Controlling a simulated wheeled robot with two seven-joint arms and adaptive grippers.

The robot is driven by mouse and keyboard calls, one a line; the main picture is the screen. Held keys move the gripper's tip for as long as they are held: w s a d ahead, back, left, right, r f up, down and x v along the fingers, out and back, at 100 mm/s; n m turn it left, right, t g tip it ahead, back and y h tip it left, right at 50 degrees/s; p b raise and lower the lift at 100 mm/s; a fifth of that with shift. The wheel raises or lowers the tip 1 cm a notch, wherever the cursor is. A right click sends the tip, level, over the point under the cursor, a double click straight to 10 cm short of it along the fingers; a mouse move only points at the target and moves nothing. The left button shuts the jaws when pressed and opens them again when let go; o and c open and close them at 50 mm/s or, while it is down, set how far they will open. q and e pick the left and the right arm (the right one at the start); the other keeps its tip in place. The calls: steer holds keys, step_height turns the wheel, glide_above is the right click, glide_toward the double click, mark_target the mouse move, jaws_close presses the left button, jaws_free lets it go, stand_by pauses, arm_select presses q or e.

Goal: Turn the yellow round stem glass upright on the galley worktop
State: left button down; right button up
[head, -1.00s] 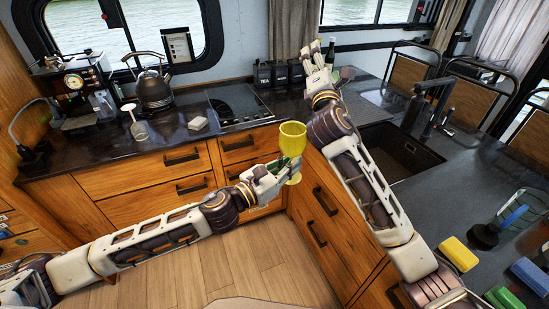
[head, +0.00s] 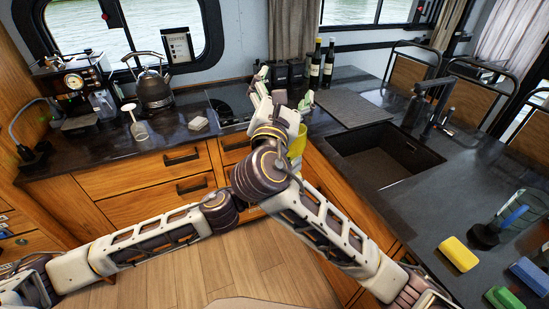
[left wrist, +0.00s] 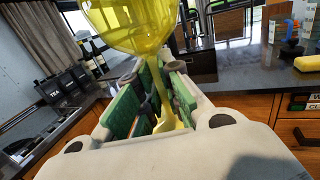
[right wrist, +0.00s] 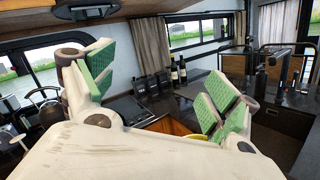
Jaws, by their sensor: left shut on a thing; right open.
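The yellow round stem glass (left wrist: 130,22) is in my left gripper (left wrist: 152,95), which is shut on its stem. In the left wrist view its bowl is up and its foot is below the fingers. In the head view only a yellow part of the glass (head: 297,143) shows past my right arm, in front of the worktop's drawers; my left gripper is hidden there. My right gripper (head: 283,95) is open and empty, above the front of the galley worktop (head: 75,157) near the hob. Its spread green-padded fingers show in the right wrist view (right wrist: 158,85).
A clear stem glass (head: 139,131) stands foot-up on the worktop, beside a grey block (head: 198,123) and a kettle (head: 153,90). The sink (head: 385,160) is on the right, with a dark board (head: 345,108) and bottles (head: 315,65) behind. A yellow sponge (head: 458,253) lies front right.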

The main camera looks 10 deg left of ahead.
steer(key=n+g+h, duration=0.2)
glide_above(292, 155)
steer(key=s+a, duration=0.5)
steer(key=s, duration=0.1)
step_height(292, 155, down, 5)
steer(key=shift+s+d+f+n+g+h, duration=0.15)
steer(key=shift+s+d+f+n+g, duration=0.2)
steer(key=shift+f, duration=0.25)
steer(key=shift+s+d+f+n+g+h, duration=0.1)
steer(key=shift+s+d+f+g, duration=0.2)
steer(key=shift+s+f+g, duration=0.25)
steer(key=shift+s+d+f+n+g+h, duration=0.2)
steer(key=shift+d+f+n+g, duration=0.1)
steer(key=shift+f, duration=0.4)
steer(key=shift+x, duration=6.05)
steer(key=shift+c, duration=0.5)
steer(key=c, duration=0.9)
arm_select(q)
steer(key=c, duration=2)
jaws_free()
arm_select(e)
steer(key=shift+c, duration=1.1)
arm_select(q)
steer(key=o, duration=0.5)
